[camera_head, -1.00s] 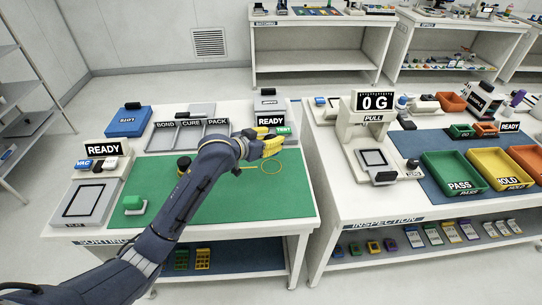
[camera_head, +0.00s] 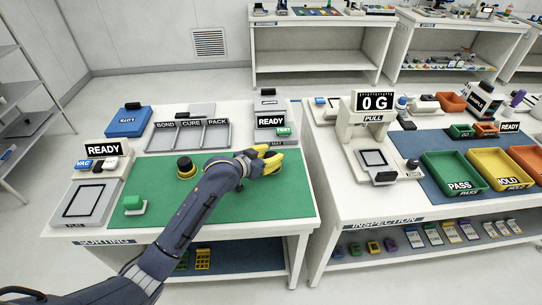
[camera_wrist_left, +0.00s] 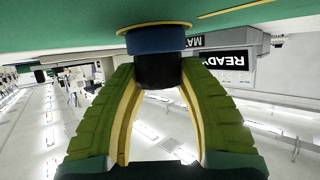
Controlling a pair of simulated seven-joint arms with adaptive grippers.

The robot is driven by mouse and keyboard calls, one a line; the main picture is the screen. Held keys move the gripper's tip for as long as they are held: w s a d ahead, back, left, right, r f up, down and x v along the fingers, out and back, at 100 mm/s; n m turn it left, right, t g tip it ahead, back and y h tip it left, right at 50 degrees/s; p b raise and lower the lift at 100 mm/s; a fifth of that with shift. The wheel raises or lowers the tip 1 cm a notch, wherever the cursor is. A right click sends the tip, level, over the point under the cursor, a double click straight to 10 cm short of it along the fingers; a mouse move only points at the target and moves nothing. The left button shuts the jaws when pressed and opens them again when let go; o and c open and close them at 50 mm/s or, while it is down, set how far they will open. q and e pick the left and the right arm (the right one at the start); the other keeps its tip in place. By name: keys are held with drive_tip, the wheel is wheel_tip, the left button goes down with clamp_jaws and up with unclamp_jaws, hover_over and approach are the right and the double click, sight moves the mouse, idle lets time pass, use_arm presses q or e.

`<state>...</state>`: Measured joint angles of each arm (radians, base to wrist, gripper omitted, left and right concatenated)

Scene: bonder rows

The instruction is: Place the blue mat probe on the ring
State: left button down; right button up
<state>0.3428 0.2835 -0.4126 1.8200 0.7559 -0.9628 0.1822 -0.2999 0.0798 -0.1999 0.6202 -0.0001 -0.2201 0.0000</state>
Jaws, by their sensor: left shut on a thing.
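The blue mat probe shows in the left wrist view as a blue disc (camera_wrist_left: 157,42) with a black grip (camera_wrist_left: 157,70). My left gripper (camera_head: 270,160) is shut on the black grip, low over the right part of the green mat. In the wrist view (camera_wrist_left: 157,82) its two fingers flank the grip. The yellow ring (camera_wrist_left: 150,27) shows right behind the blue disc against the mat. The disc is at the ring, touching the mat or very nearly; I cannot tell which. In the head view my gripper hides the probe and ring. My right gripper is not in view.
A black-topped knob with a yellow base (camera_head: 186,168) stands on the green mat (camera_head: 270,205) left of my gripper. A green block (camera_head: 134,204) is at the mat's left. The READY display (camera_head: 270,121) and bins (camera_head: 190,136) stand behind. The mat's front right is clear.

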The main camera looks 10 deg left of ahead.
use_arm(q)
drive_tip(key=shift+s+f, duration=0.1)
drive_tip(key=shift+f, duration=0.15)
drive_tip(key=shift+s+f, duration=0.15)
drive_tip(key=shift+f, duration=0.3)
drive_tip(key=c, duration=0.8)
unclamp_jaws()
drive_tip(key=shift+d+f, duration=0.1)
drive_tip(key=shift+f, duration=0.05)
drive_tip(key=shift+c, duration=0.2)
drive_tip(key=shift+r, duration=0.4)
drive_tip(key=shift+s+r, duration=0.1)
drive_tip(key=shift+r, duration=0.05)
drive_tip(key=r+v, duration=0.1)
drive_tip(key=v, duration=1.1)
drive_tip(key=shift+w, duration=0.35)
